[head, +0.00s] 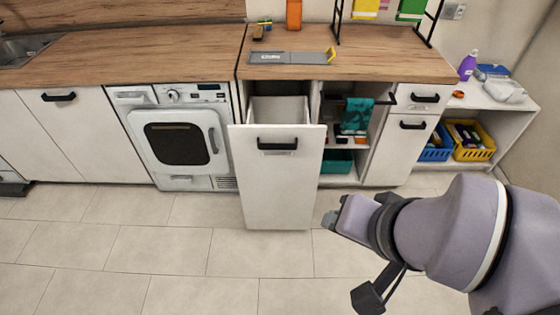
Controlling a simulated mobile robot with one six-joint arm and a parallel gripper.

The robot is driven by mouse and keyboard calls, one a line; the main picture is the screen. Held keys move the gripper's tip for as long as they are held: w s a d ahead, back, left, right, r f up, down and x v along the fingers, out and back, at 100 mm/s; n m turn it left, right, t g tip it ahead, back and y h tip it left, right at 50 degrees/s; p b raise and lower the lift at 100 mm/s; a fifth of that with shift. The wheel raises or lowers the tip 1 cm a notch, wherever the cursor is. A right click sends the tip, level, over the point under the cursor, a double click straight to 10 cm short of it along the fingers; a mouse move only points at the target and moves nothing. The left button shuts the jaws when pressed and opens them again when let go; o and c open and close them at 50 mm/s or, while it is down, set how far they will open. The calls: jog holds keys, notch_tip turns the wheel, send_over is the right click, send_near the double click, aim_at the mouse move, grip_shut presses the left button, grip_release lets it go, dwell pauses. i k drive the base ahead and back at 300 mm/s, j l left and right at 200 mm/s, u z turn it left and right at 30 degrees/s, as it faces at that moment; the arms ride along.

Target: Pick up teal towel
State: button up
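The teal towel (356,115) hangs inside the open cabinet section under the right part of the counter, in the head view. It drapes down in front of a shelf and looks darker in places. My gripper (332,219) is in front of the cabinets, over the floor, below and a little left of the towel in the picture. It is apart from the towel. Its fingers are small and seen from behind, so their opening is not clear.
A tall white drawer (277,180) is pulled out left of the towel's cabinet. A teal bin (338,162) sits below the towel. An opened cabinet door (384,140) stands just right of the towel. Yellow (472,143) and blue baskets are further right. Floor in front is clear.

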aim_at(356, 114)
jog(key=i+z, duration=0.2)
jog(key=i, duration=0.4)
jog(key=i+j+z, duration=0.2)
jog(key=i, duration=0.4)
jog(key=i+j+z, duration=0.2)
jog(key=i, duration=0.45)
jog(key=l, duration=0.1)
